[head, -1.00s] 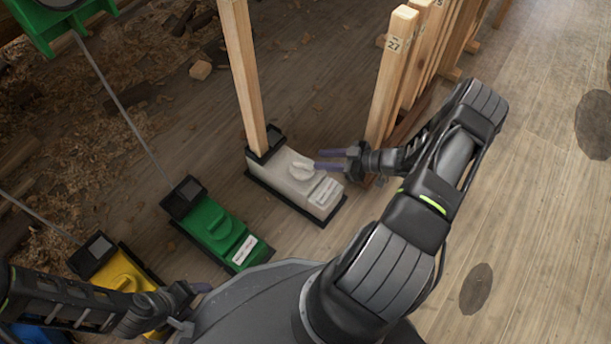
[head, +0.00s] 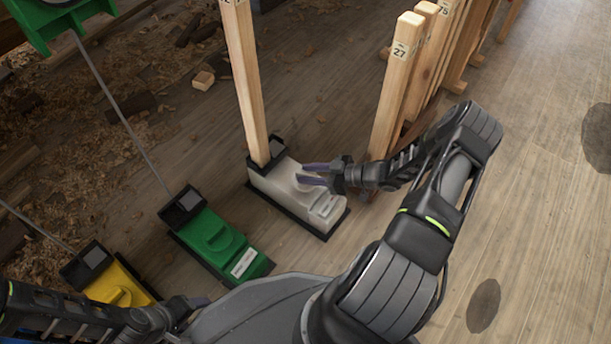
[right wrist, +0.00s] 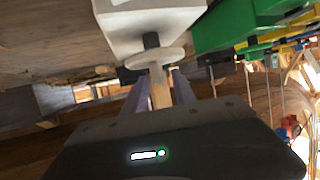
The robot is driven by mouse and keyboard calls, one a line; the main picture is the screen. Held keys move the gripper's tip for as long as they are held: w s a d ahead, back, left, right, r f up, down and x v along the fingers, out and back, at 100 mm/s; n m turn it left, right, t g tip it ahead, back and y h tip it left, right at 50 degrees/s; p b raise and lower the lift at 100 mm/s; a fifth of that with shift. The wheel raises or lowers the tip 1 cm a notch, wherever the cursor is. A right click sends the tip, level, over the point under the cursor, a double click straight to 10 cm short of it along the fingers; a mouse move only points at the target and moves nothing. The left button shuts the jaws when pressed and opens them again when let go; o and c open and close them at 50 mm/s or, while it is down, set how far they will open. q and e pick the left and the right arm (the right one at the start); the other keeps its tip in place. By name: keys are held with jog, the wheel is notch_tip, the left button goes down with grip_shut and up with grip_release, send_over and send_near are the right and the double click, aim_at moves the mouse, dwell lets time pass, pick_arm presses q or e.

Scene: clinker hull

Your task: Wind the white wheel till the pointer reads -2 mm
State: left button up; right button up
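The white block unit (head: 268,186) stands on a dark base on the floor, at the foot of a wooden post (head: 246,90). Its white wheel shows in the right wrist view (right wrist: 155,59), on a short dark shaft. In the head view my right gripper partly covers the wheel. My right gripper (head: 302,174) is at the wheel, its two purple fingers apart. In the right wrist view its fingers (right wrist: 159,92) lie either side of the line to the wheel; contact is unclear. My left gripper (head: 204,302) is low at left, its opening unclear. I cannot read any pointer or scale.
A green unit (head: 210,236) and a yellow unit (head: 112,285) stand to the left, each with a rod rising from it. Numbered wooden posts (head: 397,75) stand close behind my right gripper.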

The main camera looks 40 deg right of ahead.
jog(key=shift+w+a+f, duration=0.25)
jog(key=shift+w+a, duration=0.1)
jog(key=shift+w, duration=0.15)
grip_shut()
dwell(0.3)
